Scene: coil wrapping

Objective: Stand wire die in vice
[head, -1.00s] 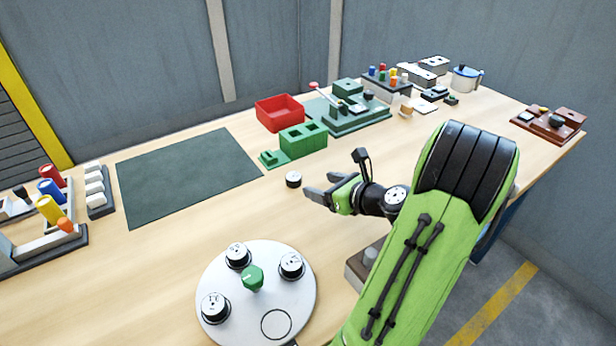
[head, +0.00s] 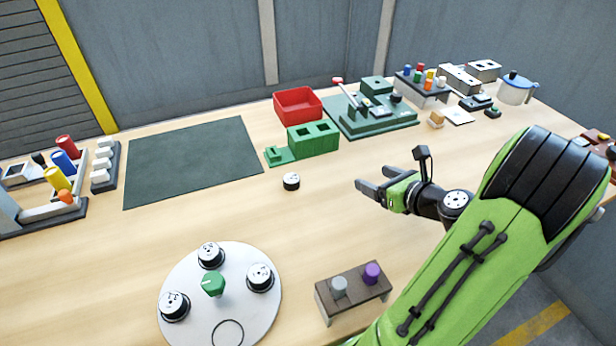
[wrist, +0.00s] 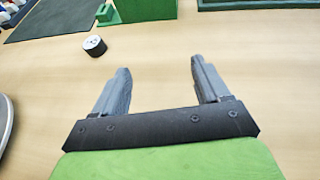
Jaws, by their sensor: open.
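A small black cylinder with a white top (head: 291,182), possibly the wire die, stands alone on the wooden table. It also shows at upper left in the wrist view (wrist: 94,46). My gripper (head: 376,182) is open and empty above the table, to the right of this cylinder and apart from it. Both fingers show spread in the wrist view (wrist: 160,70), with bare table between them. I cannot tell for sure which thing is the vice. A green block with square openings (head: 314,138) and a dark green fixture (head: 372,118) stand further back.
A white turntable (head: 240,305) with a green knob and similar black-and-white cylinders is at front. A brown block (head: 352,294) with grey and purple knobs stands right of it. A red bin (head: 298,104) and dark mat (head: 190,165) lie behind. Bare table surrounds the lone cylinder.

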